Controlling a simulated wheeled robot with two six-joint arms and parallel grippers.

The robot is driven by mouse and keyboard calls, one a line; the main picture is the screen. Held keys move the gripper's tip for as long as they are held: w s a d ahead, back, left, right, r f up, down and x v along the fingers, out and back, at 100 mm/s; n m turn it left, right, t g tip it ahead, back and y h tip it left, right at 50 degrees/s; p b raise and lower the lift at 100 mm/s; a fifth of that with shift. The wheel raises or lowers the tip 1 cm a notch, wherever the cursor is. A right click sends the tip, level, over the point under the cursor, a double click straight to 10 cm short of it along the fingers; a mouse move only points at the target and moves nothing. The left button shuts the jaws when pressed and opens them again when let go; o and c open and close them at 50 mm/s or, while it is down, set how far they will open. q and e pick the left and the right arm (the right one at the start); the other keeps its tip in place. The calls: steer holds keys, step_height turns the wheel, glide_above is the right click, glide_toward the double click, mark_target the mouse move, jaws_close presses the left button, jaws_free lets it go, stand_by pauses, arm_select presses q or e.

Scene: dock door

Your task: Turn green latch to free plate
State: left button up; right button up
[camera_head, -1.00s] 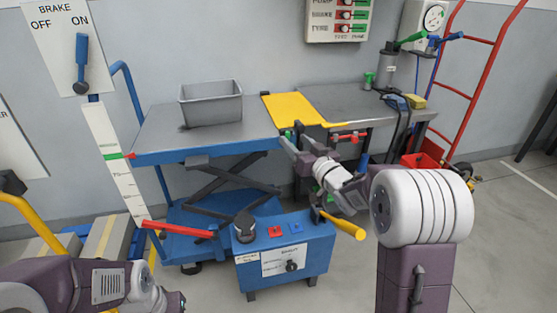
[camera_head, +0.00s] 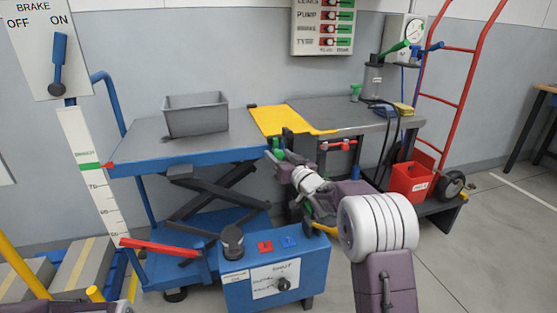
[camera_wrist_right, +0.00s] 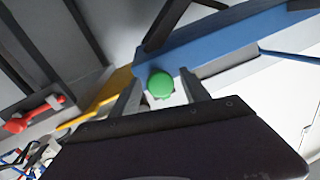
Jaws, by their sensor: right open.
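The yellow plate (camera_head: 283,119) lies across the gap between the blue lift table and the grey bench. A green latch knob (camera_wrist_right: 160,85) shows between the two fingers of my right gripper (camera_wrist_right: 161,92) in the wrist view. The fingers stand apart on either side of it; whether they touch it I cannot tell. In the head view my right gripper (camera_head: 276,153) is at the lift table's right end, just below the plate, and largely covers the latch. My left gripper is out of view; only a bit of that arm shows at the bottom left.
A grey bin (camera_head: 196,116) stands on the blue lift table (camera_head: 190,158). A red bucket (camera_head: 408,182) and red hand truck (camera_head: 462,102) stand right. Floor is clear at the lower right.

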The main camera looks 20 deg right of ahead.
steer(key=shift+w+a, duration=0.1)
steer(key=shift+w, duration=0.2)
jaws_close()
